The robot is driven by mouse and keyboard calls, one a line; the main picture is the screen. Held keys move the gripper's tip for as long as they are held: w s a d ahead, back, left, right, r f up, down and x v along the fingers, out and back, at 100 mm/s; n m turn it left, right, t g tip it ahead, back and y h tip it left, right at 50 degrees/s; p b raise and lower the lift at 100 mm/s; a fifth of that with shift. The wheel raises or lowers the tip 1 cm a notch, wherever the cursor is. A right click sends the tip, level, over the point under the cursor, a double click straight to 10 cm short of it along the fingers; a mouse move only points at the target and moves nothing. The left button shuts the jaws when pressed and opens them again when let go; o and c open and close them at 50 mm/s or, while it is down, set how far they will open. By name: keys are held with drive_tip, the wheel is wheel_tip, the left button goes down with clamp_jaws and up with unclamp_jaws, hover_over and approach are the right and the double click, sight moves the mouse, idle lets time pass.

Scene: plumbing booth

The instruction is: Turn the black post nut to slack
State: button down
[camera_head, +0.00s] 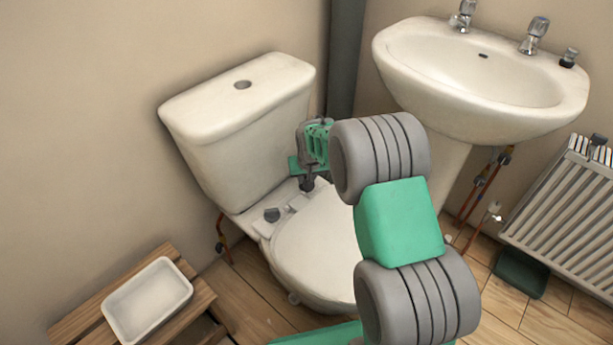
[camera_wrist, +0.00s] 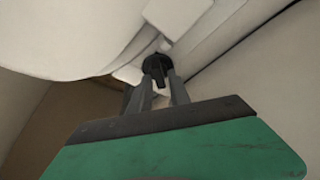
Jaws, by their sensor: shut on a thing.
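The black post nut (camera_wrist: 157,65) is a small dark round knob with a raised wing, seen at the middle of the wrist view. My gripper's (camera_wrist: 159,80) two grey fingers reach up to it and are shut on it, one on each side. In the head view, my gripper (camera_head: 308,183) points down at the back of the white toilet seat (camera_head: 318,245), close to the cistern (camera_head: 245,125). The nut cannot be made out clearly there, behind the fingers. Its thread and how tight it sits are hidden.
The cistern rises close behind. A white washbasin (camera_head: 480,75) is at the right, with a radiator (camera_head: 570,195) beyond. A white tray (camera_head: 148,300) lies on a wooden stand at the lower left.

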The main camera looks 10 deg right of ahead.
drive_tip(key=n+y+p, duration=0.1)
drive_tip(key=n, duration=0.2)
drive_tip(key=shift+r, duration=0.15)
drive_tip(key=n+y, duration=0.1)
drive_tip(key=n, duration=0.1)
drive_tip(key=n+p, duration=0.1)
drive_tip(key=n, duration=0.1)
drive_tip(key=shift+n+g+y, duration=0.4)
drive_tip(key=n+g+y, duration=0.1)
drive_tip(key=n, duration=0.3)
drive_tip(key=shift+n, duration=0.3)
drive_tip(key=shift+n+g+y, duration=0.4)
drive_tip(key=shift+n+g, duration=0.5)
drive_tip(key=shift+n, duration=1)
drive_tip(key=c, duration=1.2)
unclamp_jaws()
